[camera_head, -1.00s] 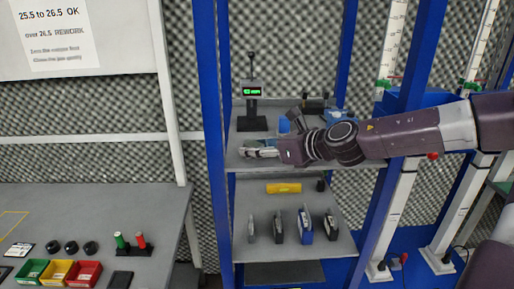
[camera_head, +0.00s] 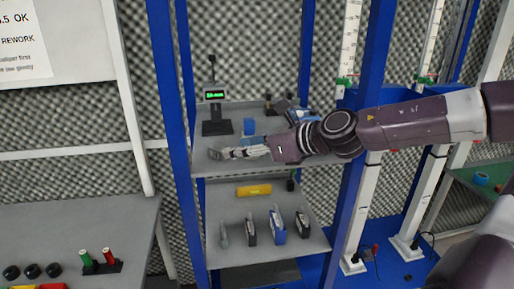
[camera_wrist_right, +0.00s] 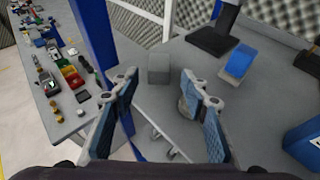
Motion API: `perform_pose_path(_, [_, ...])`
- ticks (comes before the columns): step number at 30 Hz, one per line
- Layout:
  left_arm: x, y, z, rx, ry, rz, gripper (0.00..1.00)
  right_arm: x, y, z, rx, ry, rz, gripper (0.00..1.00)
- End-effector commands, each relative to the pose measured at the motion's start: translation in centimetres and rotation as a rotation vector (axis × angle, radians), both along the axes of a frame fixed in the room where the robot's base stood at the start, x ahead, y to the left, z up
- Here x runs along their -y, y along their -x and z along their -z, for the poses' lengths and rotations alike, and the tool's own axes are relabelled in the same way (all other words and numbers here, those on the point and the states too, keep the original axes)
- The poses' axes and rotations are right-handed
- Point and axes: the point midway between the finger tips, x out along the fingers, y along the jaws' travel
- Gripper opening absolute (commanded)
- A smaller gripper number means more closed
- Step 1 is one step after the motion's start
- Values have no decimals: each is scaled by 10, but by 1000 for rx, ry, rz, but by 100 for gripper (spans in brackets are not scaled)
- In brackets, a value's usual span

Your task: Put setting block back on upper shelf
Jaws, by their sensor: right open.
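A small grey block (camera_wrist_right: 158,68), which I take to be the setting block, rests on the grey upper shelf (camera_wrist_right: 150,105) in the right wrist view. It also shows in the head view (camera_head: 216,155), near the shelf's front left. My right gripper (camera_wrist_right: 158,90) is open, with its two blue-padded fingers apart and the block just beyond their tips, not clasped. In the head view the right gripper (camera_head: 238,152) reaches in from the right, low over the upper shelf. My left gripper is in neither view.
A display on a black stand (camera_head: 216,128) and a blue block (camera_head: 249,126) stand behind on the upper shelf. The lower shelf holds a yellow item (camera_head: 254,190) and several upright tools. Blue posts (camera_head: 177,130) flank the shelves. A bench (camera_head: 80,225) stands at left.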

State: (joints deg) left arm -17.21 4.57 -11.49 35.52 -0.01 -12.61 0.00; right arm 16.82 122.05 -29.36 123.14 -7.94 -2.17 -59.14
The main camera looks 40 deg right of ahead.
Motion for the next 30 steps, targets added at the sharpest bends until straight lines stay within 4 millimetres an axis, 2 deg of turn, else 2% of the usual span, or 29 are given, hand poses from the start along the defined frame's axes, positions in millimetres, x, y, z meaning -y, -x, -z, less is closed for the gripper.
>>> perform_pose_path(6, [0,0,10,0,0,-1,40,6,23,-9,5,2,1,42])
perform_pose_path(13, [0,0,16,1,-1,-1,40,10,40,-16,1,2,0,42])
perform_pose_path(30, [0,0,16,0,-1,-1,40,11,44,-18,0,-1,1,42])
